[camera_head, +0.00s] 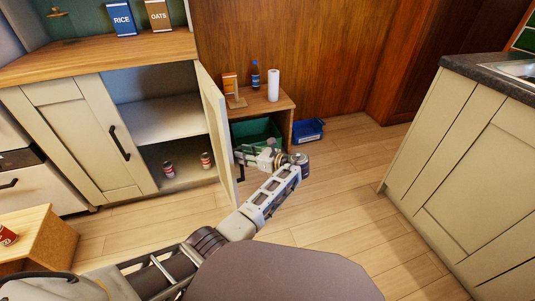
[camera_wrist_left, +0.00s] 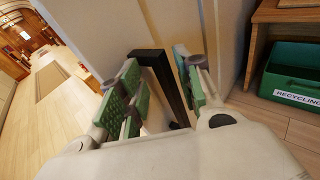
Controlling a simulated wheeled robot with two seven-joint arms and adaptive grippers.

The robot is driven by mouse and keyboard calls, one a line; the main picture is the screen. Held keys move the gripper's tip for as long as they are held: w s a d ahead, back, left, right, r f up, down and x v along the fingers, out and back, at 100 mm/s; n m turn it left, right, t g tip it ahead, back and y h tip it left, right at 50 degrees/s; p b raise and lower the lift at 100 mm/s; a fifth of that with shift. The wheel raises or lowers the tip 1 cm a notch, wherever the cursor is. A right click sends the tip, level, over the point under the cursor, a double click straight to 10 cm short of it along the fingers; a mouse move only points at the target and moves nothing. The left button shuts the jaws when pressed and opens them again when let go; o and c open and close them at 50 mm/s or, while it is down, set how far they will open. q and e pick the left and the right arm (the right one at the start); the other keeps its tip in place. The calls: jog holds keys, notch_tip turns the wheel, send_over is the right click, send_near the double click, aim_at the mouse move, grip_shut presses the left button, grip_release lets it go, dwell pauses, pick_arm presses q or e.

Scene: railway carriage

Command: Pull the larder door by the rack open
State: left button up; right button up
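The larder door (camera_head: 212,112) by the rack stands swung wide open, its edge toward me in the head view. Its black bar handle (camera_wrist_left: 163,85) is on the face toward the rack; the handle's lower end shows in the head view (camera_head: 241,172). My left gripper (camera_head: 250,154) is at that face. In the left wrist view, its green-padded fingers (camera_wrist_left: 158,68) stand apart on either side of the handle, with a gap showing beside the bar. Whether one pad touches the bar is unclear. My right gripper is out of view.
The wooden rack (camera_head: 285,101) holds a bottle, a paper roll and a green recycling crate (camera_wrist_left: 292,97), close beside the door. A blue bin (camera_head: 308,131) is on the floor. Two cans stand inside the larder (camera_head: 168,170). Floor is free toward the right counter (camera_head: 470,170).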

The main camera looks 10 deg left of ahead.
pick_arm(q)
jog(key=w+d+b, duration=0.4)
jog(key=d+b, duration=0.1)
jog(key=d, duration=0.3)
jog(key=shift+f+b, duration=0.35)
jog(key=shift+f, duration=0.1)
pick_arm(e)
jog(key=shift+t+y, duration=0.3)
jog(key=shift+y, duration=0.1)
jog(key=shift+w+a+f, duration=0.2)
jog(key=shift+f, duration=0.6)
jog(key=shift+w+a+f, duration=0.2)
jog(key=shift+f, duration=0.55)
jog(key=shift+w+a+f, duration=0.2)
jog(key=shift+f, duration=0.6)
pick_arm(q)
jog(key=shift+d, duration=0.15)
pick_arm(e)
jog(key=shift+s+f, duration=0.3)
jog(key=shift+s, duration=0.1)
pick_arm(q)
notch_tip(320, 180, up, 21)
jog(key=p, duration=2.1)
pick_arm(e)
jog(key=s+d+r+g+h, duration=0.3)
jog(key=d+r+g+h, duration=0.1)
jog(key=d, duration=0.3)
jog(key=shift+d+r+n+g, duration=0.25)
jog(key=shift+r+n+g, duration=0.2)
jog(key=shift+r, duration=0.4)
